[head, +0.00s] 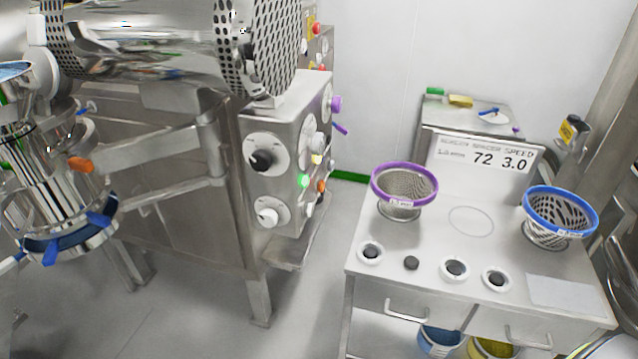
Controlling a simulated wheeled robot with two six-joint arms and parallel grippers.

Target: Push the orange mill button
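A small orange button (321,186) sits on the right-hand side face of the steel control box (268,160), low down, beside a green button (303,181). A yellow button (316,160) is above it. A second orange piece, a knob-like part (80,164), sticks out from the polished steel machine (35,170) at the left. I cannot tell from the picture which orange part is labelled for the mill. Neither of my grippers can be made out in the head view.
A steel table (440,240) at right carries a purple-rimmed sieve basket (403,186), a blue-rimmed one (560,214), several dark knobs and a display sign (484,160). A large perforated drum (258,45) overhangs the control box. Open floor (200,310) lies in front.

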